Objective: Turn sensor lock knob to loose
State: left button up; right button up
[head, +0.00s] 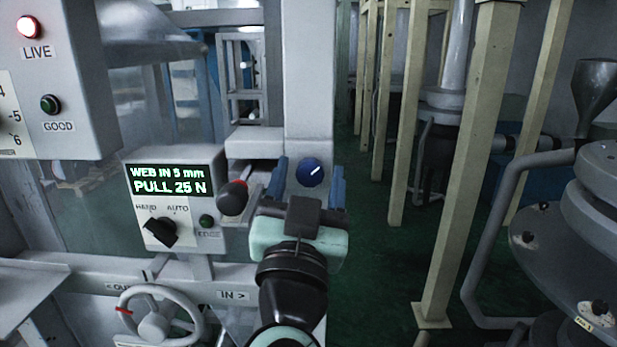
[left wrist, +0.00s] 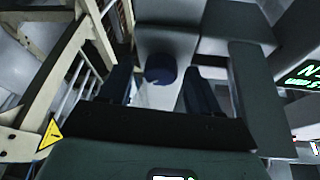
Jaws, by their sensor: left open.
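The sensor lock knob (head: 311,173) is a round blue knob with a white line on the end of the grey sensor housing. Its line slants up to the right in the head view. My left gripper (head: 309,167) is open, with one dark blue finger on each side of the knob and visible gaps between. In the left wrist view the knob (left wrist: 160,68) sits between the two fingers (left wrist: 158,80), near their tips. I cannot tell how deep the fingers reach around it. Any markings beside the knob are hidden or unreadable. My right gripper is not in view.
Left of the gripper are a red-tipped black ball handle (head: 233,198), a display (head: 168,180) reading "WEB IN 5 mm PULL 25 N", and a HAND/AUTO switch (head: 160,231). A handwheel (head: 155,326) is below. Cream posts (head: 468,150) stand to the right.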

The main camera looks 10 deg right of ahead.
pick_arm(q)
jog(key=c, duration=1)
jog(key=shift+c, duration=0.2)
